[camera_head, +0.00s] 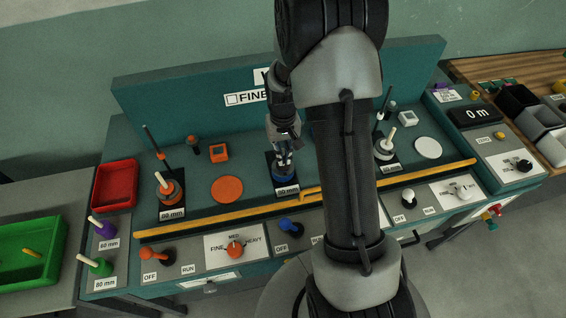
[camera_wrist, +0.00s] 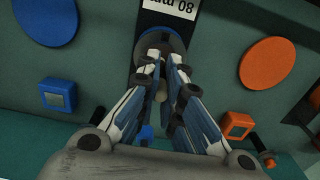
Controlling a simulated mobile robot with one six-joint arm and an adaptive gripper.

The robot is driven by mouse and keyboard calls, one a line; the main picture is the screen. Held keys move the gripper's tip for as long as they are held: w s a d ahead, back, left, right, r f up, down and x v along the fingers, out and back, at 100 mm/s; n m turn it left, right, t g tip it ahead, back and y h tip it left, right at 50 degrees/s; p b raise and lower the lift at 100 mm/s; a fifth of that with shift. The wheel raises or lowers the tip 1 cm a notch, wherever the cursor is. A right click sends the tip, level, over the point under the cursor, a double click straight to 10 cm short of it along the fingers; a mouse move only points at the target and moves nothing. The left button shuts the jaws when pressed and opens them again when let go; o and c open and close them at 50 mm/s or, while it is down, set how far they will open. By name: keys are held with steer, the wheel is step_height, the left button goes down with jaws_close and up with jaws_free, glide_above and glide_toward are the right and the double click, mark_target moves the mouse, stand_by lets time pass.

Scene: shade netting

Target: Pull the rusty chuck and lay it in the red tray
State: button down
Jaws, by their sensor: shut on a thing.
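My gripper (camera_head: 284,156) is at the middle station of the teal bench; it also shows in the wrist view (camera_wrist: 166,72). Its fingers are closed around the pale upright handle (camera_wrist: 162,91) of the middle chuck (camera_head: 286,175). That chuck has a round grey body and sits over a blue ring on a dark plate; my fingers hide part of it. Rust cannot be made out on it. The red tray (camera_head: 115,183) stands at the bench's left end and looks empty. Another chuck (camera_head: 169,189) with a wooden handle stands at the orange station on the left.
A right-hand chuck (camera_head: 384,150) stands beside a white disc (camera_head: 428,148). A yellow rail (camera_head: 200,224) runs along the bench front, above knobs and levers. A green tray (camera_head: 30,262) is at far left. Purple-based and green-based handles stand near the red tray. My arm hides the bench's centre right.

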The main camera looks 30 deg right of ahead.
steer(key=shift+r+p, duration=0.65)
steer(key=shift+r, duration=0.25)
stand_by(0.5)
steer(key=shift+r+p, duration=1.9)
steer(key=shift+r, duration=0.6)
steer(key=shift+r+p, duration=1.55)
steer(key=shift+r, duration=0.45)
